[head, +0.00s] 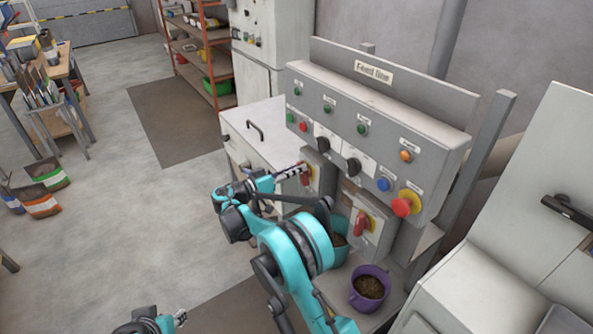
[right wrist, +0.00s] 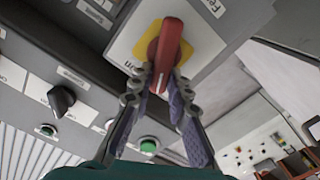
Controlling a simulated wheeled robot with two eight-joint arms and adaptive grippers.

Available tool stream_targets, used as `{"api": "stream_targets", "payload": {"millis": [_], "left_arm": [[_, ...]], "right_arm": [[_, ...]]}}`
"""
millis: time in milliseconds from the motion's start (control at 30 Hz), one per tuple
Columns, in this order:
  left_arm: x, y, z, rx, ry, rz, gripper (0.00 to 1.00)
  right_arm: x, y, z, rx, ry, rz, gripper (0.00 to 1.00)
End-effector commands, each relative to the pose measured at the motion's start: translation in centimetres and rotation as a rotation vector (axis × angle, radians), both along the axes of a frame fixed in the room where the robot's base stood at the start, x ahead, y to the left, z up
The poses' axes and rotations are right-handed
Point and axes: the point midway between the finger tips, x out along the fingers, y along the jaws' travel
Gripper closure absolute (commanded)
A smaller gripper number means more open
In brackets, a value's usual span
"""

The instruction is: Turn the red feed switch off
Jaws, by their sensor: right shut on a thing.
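A red rotary switch handle (right wrist: 168,52) on a yellow plate (right wrist: 180,40) fills the top middle of the right wrist view. In the head view this red switch (head: 306,175) is on the left box under the grey control panel. My right gripper (right wrist: 161,80) has its fingertips on both sides of the handle's near end and is shut on it; it also shows in the head view (head: 296,172). A second red switch (head: 361,222) is on the box further right, untouched. My left gripper (head: 180,317) is at the bottom edge, far from the panel; its jaws are too small to judge.
The panel (head: 380,110) carries green, black and blue controls and a red mushroom button (head: 404,206). A purple bucket (head: 369,288) and a teal bucket (head: 338,240) stand below. A white cabinet (head: 255,125) is behind. Open floor lies to the left.

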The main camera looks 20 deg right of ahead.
Motion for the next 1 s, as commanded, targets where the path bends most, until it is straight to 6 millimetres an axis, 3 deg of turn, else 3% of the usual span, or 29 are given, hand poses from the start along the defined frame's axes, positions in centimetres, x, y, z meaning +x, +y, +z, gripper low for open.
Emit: {"api": "stream_targets", "payload": {"millis": [1000], "left_arm": [[0.0, 0.0, -0.6, 0.000, 0.000, 0.000, 0.68]], "right_arm": [[1.2, 0.2, -1.5, -0.315, 0.861, -0.003, 1.00]]}}
